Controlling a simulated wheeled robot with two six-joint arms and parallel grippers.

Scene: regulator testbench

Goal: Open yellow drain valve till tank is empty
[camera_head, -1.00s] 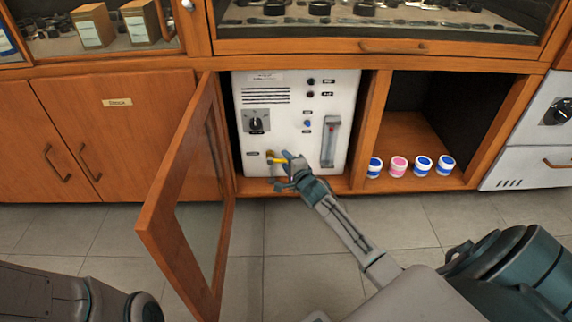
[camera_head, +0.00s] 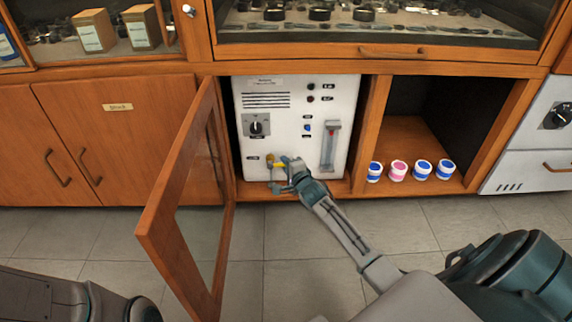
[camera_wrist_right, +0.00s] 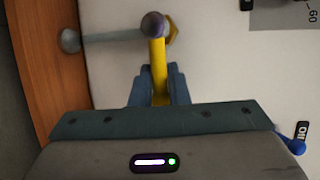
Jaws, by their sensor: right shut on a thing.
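The yellow drain valve (camera_head: 278,165) sits low on the front of the white regulator unit (camera_head: 285,100), inside the open cabinet. My right gripper (camera_head: 284,173) is at the valve, shut on its yellow handle. In the right wrist view the yellow handle (camera_wrist_right: 159,75) runs between the blue fingers of the right gripper (camera_wrist_right: 160,90). A grey spout (camera_wrist_right: 105,39) extends from the valve there. A clear vertical level gauge (camera_head: 329,146) is on the right of the unit's front; its liquid level is too small to tell. My left gripper is not in view.
The cabinet door (camera_head: 178,185) stands open, left of my right arm. An open shelf right of the unit holds a pink-labelled jar (camera_head: 397,171) and several blue-labelled ones. A black dial (camera_head: 256,126) is above the valve. The tiled floor in front is clear.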

